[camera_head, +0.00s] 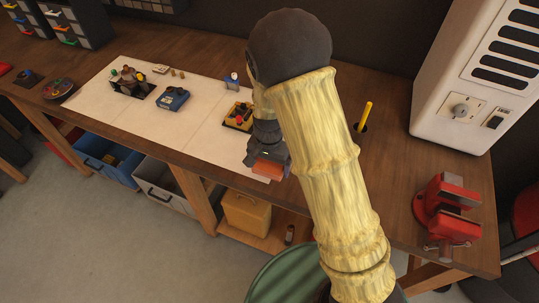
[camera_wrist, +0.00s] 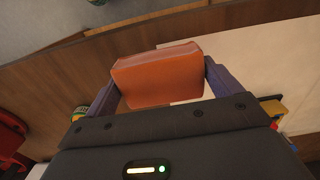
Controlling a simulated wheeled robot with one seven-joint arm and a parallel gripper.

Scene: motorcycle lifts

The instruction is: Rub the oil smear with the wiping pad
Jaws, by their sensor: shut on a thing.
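My gripper (camera_wrist: 159,76) is shut on an orange-red block-shaped pad, the wiping pad (camera_wrist: 158,73), with a finger on each side of it in the wrist view. In the head view the wiping pad (camera_head: 268,169) shows below my gripper (camera_head: 267,158), over the right end of the white sheet near the bench's front edge. I cannot tell whether the pad touches the surface. I cannot make out the oil smear in either view; my arm and the pad hide part of the bench.
The white sheet (camera_head: 120,106) on the wooden bench (camera_head: 405,205) carries a blue device (camera_head: 173,98) and a yellow tray (camera_head: 238,116). A red vise (camera_head: 447,209) and a white cabinet (camera_head: 480,75) stand at the right. A yellow rod (camera_head: 366,115) stands upright behind my arm.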

